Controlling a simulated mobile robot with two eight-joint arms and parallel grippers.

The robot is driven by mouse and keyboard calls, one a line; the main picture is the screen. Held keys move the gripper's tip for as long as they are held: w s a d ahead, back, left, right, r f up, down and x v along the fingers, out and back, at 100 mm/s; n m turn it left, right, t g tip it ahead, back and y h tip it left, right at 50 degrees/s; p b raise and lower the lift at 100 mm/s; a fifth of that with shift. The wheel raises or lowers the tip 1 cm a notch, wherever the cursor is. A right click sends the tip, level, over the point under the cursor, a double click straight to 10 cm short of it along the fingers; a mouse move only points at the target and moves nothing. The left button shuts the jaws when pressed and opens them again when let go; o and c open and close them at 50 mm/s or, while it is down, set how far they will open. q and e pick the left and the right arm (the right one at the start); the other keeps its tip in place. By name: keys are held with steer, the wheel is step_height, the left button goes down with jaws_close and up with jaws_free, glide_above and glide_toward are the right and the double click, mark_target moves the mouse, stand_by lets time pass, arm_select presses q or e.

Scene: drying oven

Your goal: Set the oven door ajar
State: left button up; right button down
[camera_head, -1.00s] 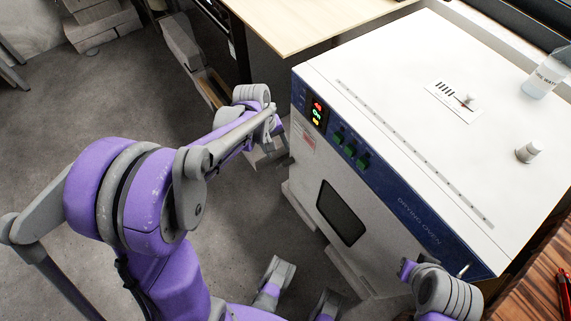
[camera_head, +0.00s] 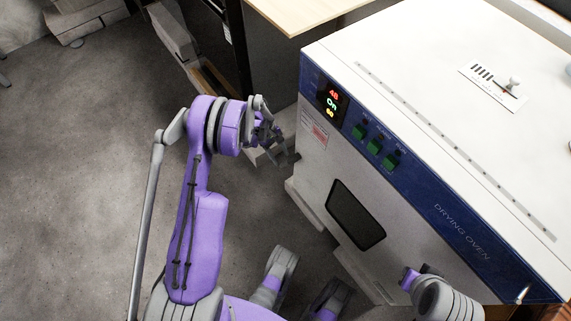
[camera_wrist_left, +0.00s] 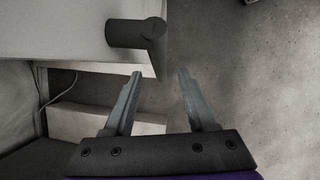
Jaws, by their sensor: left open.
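The drying oven (camera_head: 455,150) is a white box with a blue control strip. Its front door (camera_head: 318,185) has a dark window (camera_head: 356,214) and looks shut. My left gripper (camera_head: 275,140) is beside the door's left edge in the head view, partly hidden by its own wrist. In the left wrist view the left gripper (camera_wrist_left: 158,85) is open and empty. A dark cylindrical handle (camera_wrist_left: 124,33) juts from the oven's pale face there, ahead and left of the fingertips, apart from them. My right arm shows at the lower right, but its fingers cannot be made out clearly.
The display (camera_head: 333,103) is lit and green switches (camera_head: 375,147) sit on the strip. A pale block (camera_wrist_left: 75,120) lies low in the wrist view. The floor (camera_head: 80,180) at left is clear.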

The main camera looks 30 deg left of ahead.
mark_target(285, 165)
arm_select(q)
steer(key=x, duration=0.6)
steer(key=shift+b, duration=0.4)
steer(key=shift+r, duration=0.1)
jaws_close()
stand_by(0.8)
